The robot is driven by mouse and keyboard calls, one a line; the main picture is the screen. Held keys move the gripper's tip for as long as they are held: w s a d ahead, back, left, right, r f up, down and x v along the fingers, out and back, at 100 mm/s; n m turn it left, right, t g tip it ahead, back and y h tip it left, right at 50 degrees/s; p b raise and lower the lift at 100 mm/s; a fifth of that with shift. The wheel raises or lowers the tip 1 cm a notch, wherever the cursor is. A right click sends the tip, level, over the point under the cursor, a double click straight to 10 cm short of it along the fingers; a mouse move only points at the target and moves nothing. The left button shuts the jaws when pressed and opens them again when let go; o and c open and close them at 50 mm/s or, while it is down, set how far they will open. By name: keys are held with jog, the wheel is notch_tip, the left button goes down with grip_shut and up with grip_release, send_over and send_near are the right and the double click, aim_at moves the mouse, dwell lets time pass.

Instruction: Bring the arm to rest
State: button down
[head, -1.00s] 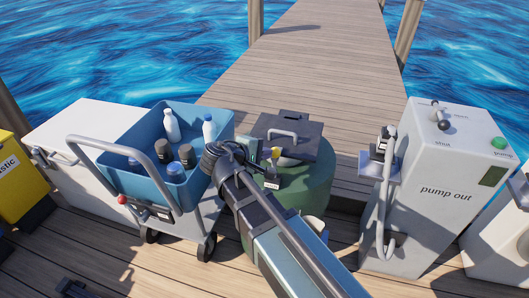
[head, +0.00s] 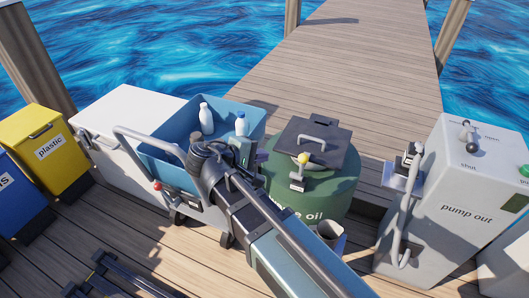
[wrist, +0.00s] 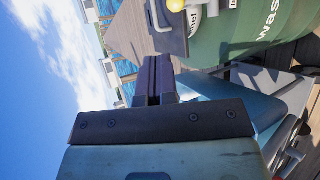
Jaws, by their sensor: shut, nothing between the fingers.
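My arm reaches in from the bottom of the head view, ending in front of the blue cart bin. My gripper shows in the wrist view (wrist: 153,80), its two dark fingers close together with nothing between them. The green waste oil drum (head: 338,190) stands just right of the arm's end, with a dark square lid (head: 328,133) and a yellow-knobbed fitting on top. It also shows at the upper right of the wrist view (wrist: 250,30).
The blue bin (head: 180,120) on a cart holds white bottles. A white chest (head: 105,105) and yellow plastic bin (head: 45,150) stand left. The pump out station (head: 455,200) stands right. Wooden decking (head: 365,50) runs back over water, clear of objects.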

jog(key=s+d+f+m+g+y, duration=0.45)
jog(key=f+y, duration=0.25)
jog(key=f, duration=0.2)
jog(key=s+d+m+g+y, duration=0.3)
jog(key=d+m+y, duration=0.15)
jog(key=d, duration=0.65)
notch_tip(320, 180, up, 18)
jog(key=p, duration=1.8)
jog(key=shift+w+d+f+p, duration=0.15)
jog(key=shift+p, duration=0.15)
jog(key=shift+t+h, duration=0.25)
